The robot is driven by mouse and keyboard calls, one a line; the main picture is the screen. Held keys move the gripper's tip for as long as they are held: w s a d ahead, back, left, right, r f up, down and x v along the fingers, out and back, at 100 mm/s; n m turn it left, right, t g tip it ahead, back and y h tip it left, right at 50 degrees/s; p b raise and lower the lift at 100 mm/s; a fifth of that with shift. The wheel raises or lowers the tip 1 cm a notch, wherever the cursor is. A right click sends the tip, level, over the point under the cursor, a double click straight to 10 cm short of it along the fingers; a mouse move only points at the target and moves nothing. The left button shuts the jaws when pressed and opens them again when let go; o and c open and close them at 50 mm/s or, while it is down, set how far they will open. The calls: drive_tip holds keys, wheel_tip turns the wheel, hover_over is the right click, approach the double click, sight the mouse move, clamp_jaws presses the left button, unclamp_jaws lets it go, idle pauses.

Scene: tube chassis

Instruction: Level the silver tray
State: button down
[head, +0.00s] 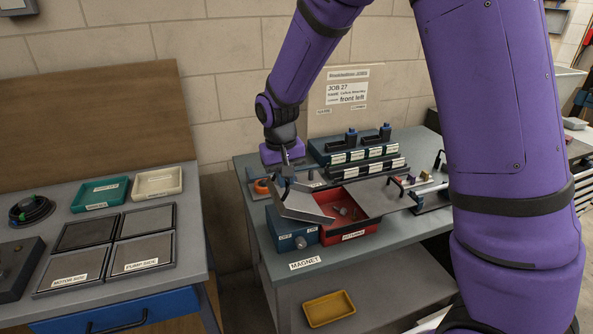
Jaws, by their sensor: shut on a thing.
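My gripper (287,172) is at the left back of the right-hand bench, pointing down. Its fingers are shut at the raised back edge of a small silver tray (303,208). The tray is tilted and sits above a blue box (290,232) and the left side of a red bin (362,218). A flat silver plate (378,196) extends over the red bin to the right; I cannot tell whether it joins the tray. The exact contact of the fingertips is too small to make out.
An orange ring-shaped part (261,186) is left of my gripper. Green and dark labelled racks (350,150) stand behind. Small fittings (425,180) are at the right. A yellow tray (329,308) lies on the lower shelf. The left bench (190,245) stands across a gap.

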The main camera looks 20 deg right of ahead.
drive_tip(key=a+f+h, duration=0.6)
idle(0.4)
drive_tip(key=shift+s+f, duration=0.1)
drive_tip(key=shift+f, duration=0.1)
drive_tip(key=c, duration=1.3)
unclamp_jaws()
drive_tip(key=shift+o, duration=0.6)
drive_tip(key=shift+r, duration=0.1)
